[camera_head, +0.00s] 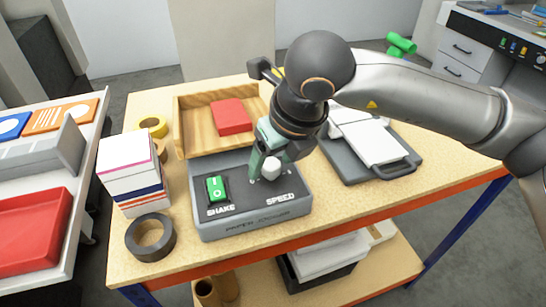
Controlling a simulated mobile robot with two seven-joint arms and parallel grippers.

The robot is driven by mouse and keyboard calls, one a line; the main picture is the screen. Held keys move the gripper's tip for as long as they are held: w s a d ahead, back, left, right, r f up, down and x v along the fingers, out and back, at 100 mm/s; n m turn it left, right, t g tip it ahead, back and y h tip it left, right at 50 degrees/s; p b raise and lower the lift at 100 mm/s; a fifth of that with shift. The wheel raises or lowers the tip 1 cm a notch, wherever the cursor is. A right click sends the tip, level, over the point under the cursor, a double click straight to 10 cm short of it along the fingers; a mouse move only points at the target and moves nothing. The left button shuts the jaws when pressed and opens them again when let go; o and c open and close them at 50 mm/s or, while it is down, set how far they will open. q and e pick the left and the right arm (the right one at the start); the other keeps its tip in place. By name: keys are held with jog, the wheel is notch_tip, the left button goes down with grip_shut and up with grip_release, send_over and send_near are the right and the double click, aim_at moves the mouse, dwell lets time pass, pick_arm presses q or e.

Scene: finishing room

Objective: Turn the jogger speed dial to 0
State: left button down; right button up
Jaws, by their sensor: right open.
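The grey paper jogger control box (247,223) sits at the front of the wooden table. It has a green SHAKE rocker switch (216,189) on the left and a white-topped SPEED dial (271,166) on the right. My right gripper (262,171) reaches down from above at the dial, with its greenish fingers beside it. It is open; whether the fingers touch the dial I cannot tell. The dial's markings and pointer are mostly hidden by the gripper. My left gripper is not in view.
A wooden tray (187,128) with a red block (231,116) stands behind the box. A paper stack (128,167) and a dark tape roll (150,238) lie left. A grey clipboard-like device (383,176) lies right. The table's front right is clear.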

grip_shut()
dwell(0.7)
